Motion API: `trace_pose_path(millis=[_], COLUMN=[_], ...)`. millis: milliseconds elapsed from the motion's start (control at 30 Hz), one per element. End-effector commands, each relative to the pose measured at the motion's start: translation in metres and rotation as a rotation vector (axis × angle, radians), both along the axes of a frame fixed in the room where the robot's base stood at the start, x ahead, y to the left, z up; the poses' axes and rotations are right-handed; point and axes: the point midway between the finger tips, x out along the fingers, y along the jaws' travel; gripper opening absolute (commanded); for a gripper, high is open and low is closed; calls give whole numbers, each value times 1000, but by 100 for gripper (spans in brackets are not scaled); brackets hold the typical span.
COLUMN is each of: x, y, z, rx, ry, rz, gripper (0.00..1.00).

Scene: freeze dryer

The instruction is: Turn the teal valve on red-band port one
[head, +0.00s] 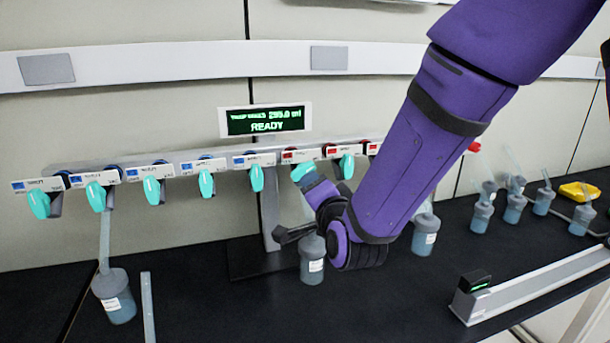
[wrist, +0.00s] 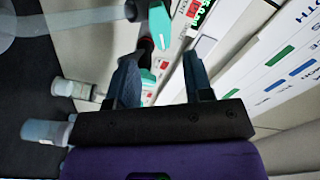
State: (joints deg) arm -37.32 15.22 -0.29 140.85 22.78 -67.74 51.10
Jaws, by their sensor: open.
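A row of teal valves hangs from a rail of labelled ports in the head view. The leftmost red-band port (head: 300,156) has a teal valve (head: 304,173) below its label, partly hidden by my gripper (head: 321,190). My gripper is open, its fingers close to this valve. In the wrist view, the two dark fingers of my gripper (wrist: 163,78) stand apart, with a teal valve (wrist: 147,78) showing between them, nearer the left finger. I cannot tell whether they touch. Another teal valve (wrist: 160,25) lies beyond the fingertips.
Blue-band ports (head: 203,165) with teal valves run to the left. Another red-band valve (head: 346,165) is close on the right. A flask (head: 312,262) hangs beside my wrist, and another flask (head: 115,296) is at the left. A display (head: 265,120) reads READY above the rail.

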Motion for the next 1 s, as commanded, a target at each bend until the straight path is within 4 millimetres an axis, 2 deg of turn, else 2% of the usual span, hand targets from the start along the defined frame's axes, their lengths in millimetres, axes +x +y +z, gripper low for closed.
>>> trace_pose_path(millis=[200, 400, 600, 867, 967, 1000], x=[39, 65, 76, 77, 77, 77], y=[11, 18, 22, 22, 22, 22], z=[0, 0, 0, 0, 0, 0], rx=[-1, -1, -1, -1, -1, -1], ry=[-1, 0, 0, 0, 0, 0], rz=[-1, 0, 0, 0, 0, 0], gripper=[47, 47, 47, 47, 28, 19])
